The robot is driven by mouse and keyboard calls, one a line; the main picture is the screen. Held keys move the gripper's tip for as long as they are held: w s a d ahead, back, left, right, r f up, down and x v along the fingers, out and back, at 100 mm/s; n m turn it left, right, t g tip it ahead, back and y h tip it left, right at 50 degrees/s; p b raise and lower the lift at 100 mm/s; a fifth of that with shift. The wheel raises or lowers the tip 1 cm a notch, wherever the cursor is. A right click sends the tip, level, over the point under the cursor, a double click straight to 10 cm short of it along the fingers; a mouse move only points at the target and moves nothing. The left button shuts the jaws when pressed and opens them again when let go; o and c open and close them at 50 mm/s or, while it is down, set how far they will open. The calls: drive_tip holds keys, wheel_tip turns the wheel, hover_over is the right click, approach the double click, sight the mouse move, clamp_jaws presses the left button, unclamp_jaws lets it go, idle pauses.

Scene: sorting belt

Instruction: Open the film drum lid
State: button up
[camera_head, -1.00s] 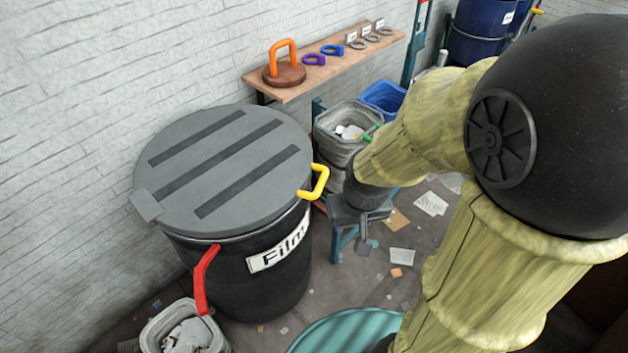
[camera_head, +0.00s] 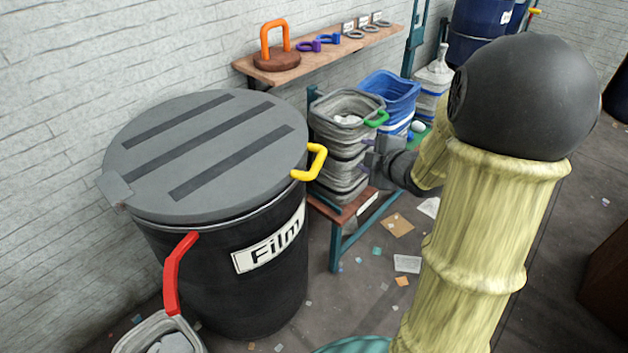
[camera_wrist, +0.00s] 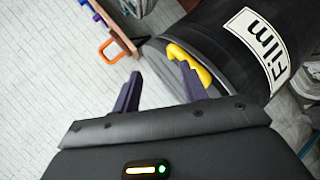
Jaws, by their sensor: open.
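The black film drum (camera_head: 225,285) with its "Film" label stands against the wall at left. Its round grey lid (camera_head: 150,178) with dark strips lies flat on top. A yellow handle (camera_head: 318,163) is at the lid's right edge; it also shows in the wrist view (camera_wrist: 185,56). My gripper (camera_head: 374,160) is to the right of the yellow handle, apart from it in the head view. In the wrist view my gripper (camera_wrist: 158,84) has its two dark fingers spread, with nothing held. The handle shows beyond the right finger, which partly covers it.
A red handle (camera_head: 172,275) rises above a small grey bin (camera_head: 125,345) at the drum's front. Stacked grey bins (camera_head: 335,140) and blue bins (camera_head: 392,88) stand behind my gripper. A wooden shelf (camera_head: 350,38) holds an orange-handled disc (camera_head: 277,60) and rings. Scraps litter the floor.

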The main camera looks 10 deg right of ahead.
wheel_tip(320, 180, down, 7)
drive_tip(key=s+n+y+b, duration=0.1)
drive_tip(key=n+y+b, duration=0.5)
drive_tip(key=n, duration=0.3)
drive_tip(key=shift+s+r+n+y+b, duration=0.2)
drive_tip(key=shift+s+n+y+b, duration=0.2)
drive_tip(key=shift+b, duration=0.35)
drive_tip(key=shift+a, duration=0.15)
drive_tip(key=x, duration=1.7)
drive_tip(key=shift+w, duration=0.25)
drive_tip(key=shift+r, duration=0.1)
clamp_jaws()
